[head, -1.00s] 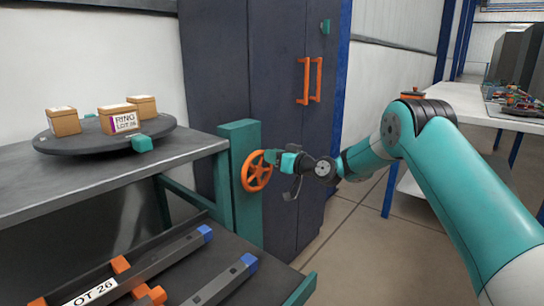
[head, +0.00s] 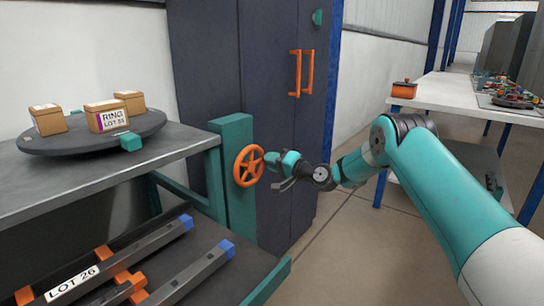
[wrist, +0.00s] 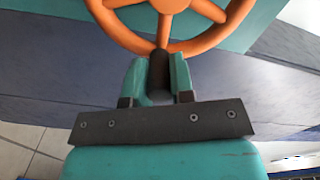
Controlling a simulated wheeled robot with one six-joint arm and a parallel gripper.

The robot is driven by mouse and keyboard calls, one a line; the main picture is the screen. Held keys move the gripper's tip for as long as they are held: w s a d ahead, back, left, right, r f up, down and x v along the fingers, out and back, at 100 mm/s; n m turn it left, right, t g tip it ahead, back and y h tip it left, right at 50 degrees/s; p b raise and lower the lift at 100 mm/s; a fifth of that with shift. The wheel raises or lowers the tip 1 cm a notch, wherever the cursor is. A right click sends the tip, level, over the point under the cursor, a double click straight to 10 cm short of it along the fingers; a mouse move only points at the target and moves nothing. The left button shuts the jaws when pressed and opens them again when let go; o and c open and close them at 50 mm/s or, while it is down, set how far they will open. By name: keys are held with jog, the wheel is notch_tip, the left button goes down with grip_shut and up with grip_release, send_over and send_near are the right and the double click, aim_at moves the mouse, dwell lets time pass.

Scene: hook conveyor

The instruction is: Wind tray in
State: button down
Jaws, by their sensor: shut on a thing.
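The orange handwheel (head: 248,166) stands on a teal post beside the bench. My gripper (head: 272,161) is at the wheel's right side. In the wrist view, my gripper (wrist: 158,78) is shut on the wheel's dark handle (wrist: 158,72), with a teal finger on each side of it. The wheel's orange rim and spokes (wrist: 172,8) show just beyond. A dark lower tray (head: 205,228) holds long bars with blue and orange ends and a LOT 26 label. It runs out of the picture at the bottom left.
A round dark turntable (head: 60,144) on the bench carries 3 small boxes (head: 107,116), one labelled RING. A dark cabinet (head: 235,70) with orange handles stands behind the wheel. A white table (head: 450,98) is at the right. Floor between them is clear.

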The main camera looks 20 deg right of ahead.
aim_at(250, 186)
jog(key=m, duration=0.1)
jog(key=f+m, duration=0.1)
jog(key=m, duration=0.1)
jog(key=shift+d+f, duration=0.15)
jog(key=shift+f, duration=0.1)
jog(key=a+f+m, duration=0.1)
jog(key=m, duration=0.2)
jog(key=s+a+f+m+p, duration=0.1)
jog(key=f+m, duration=0.1)
jog(key=m, duration=0.2)
jog(key=s+f+m+p, duration=0.1)
jog(key=m, duration=0.3)
jog(key=shift+a+f, duration=0.25)
jog(key=shift+a, duration=0.15)
jog(key=m, duration=0.1)
jog(key=s+a+m+p, duration=0.1)
jog(key=m, duration=0.1)
jog(key=a+m, duration=0.1)
jog(key=m, duration=0.1)
jog(key=shift+s+a+f+p, duration=0.15)
jog(key=shift+s+f+p, duration=0.15)
jog(key=shift+p, duration=0.1)
jog(key=shift+s+a+m+p, duration=0.2)
jog(key=shift+a+m+p, duration=0.1)
jog(key=shift+m, duration=0.5)
jog(key=shift+s+a+m+p, duration=0.2)
jog(key=shift+a+m, duration=0.1)
jog(key=shift+m, duration=0.5)
jog(key=shift+r, duration=0.1)
